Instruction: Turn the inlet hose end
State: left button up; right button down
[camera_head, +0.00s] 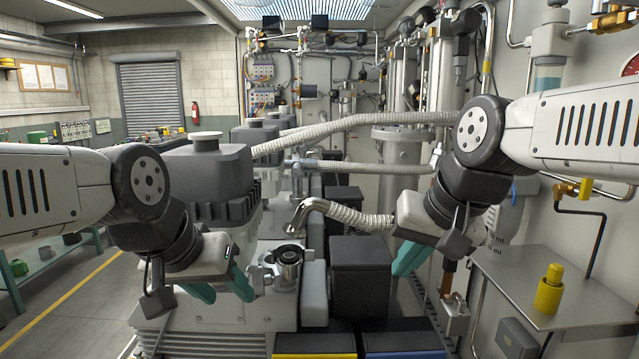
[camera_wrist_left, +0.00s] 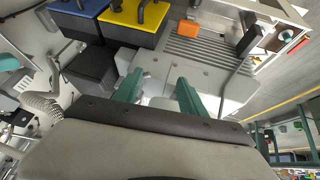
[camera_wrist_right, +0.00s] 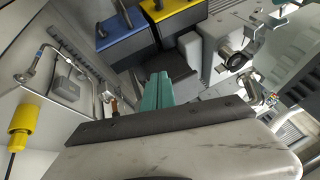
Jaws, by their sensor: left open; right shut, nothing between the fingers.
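The inlet hose end is a bare metal elbow (camera_head: 306,210) on a ribbed pale hose (camera_head: 350,215). It hangs above and just right of the pump's round inlet port (camera_head: 287,257), which has a black ring; the elbow's mouth is apart from the port. The port also shows in the right wrist view (camera_wrist_right: 235,60). My left gripper (camera_head: 222,288) is open and empty, left of the port and below the elbow. My right gripper (camera_head: 408,258) is shut and empty, right of and below the hose; its teal fingers touch each other in the right wrist view (camera_wrist_right: 158,90).
A dark box (camera_head: 360,278) stands between the port and my right gripper. Blue (camera_head: 405,354) and yellow (camera_head: 314,355) edged dark boxes lie in front. A metal shelf (camera_head: 510,270) with a yellow cylinder (camera_head: 549,290) is at right. Long ribbed hoses cross behind.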

jog(key=w+a+r+m+g+y, duration=0.1)
jog(key=w+a+r+m+g, duration=0.15)
jog(key=w+r+m, duration=0.35)
jog(key=w+a+r+m+g, duration=0.1)
jog(key=w+a+r+m, duration=0.15)
jog(key=r+m, duration=0.45)
jog(key=w+a+r+m+g+y, duration=0.1)
jog(key=w+a+r+m+g, duration=0.15)
jog(key=r, duration=0.65)
send_near(288, 225)
jog(key=shift+w+d+f+m, duration=0.1)
jog(key=shift+d+f+m, duration=0.2)
jog(key=shift+d, duration=0.2)
jog(key=shift+d+f+m, duration=0.15)
jog(key=shift+d+f, duration=0.15)
jog(key=shift+d, duration=0.2)
jog(key=a+f+h, duration=0.2)
jog(key=a, duration=0.1)
jog(key=a+f+h, duration=0.1)
jog(key=a+f, duration=0.1)
jog(key=shift+h, duration=0.3)
jog(key=shift+a+f, duration=0.25)
jog(key=shift+f, duration=0.05)
